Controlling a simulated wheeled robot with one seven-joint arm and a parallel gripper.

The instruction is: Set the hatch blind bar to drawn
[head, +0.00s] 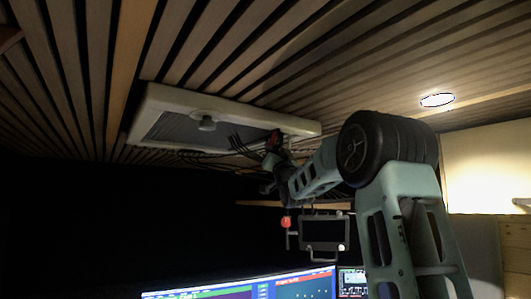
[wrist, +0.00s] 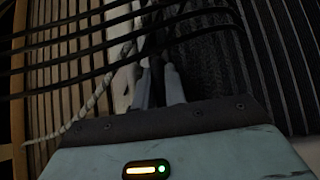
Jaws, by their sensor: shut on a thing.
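My gripper (head: 274,143) reaches up to the frame's right end in the head view. In the wrist view my gripper (wrist: 159,66) has its two grey fingers close together, shut on a dark part at the hatch, which I take to be the hatch blind bar. The bar is mostly hidden by the fingers, dark lines and shadow. A dark ribbed surface (wrist: 210,60) lies right of the fingers.
Several dark cables or cords (wrist: 70,47) cross close before the wrist camera, and a pale twisted cord (wrist: 75,118) hangs at its left. Below my arm are a small hanging monitor (head: 324,232), a red ball-like thing (head: 286,222) and lit screens (head: 245,288). The lower left is dark.

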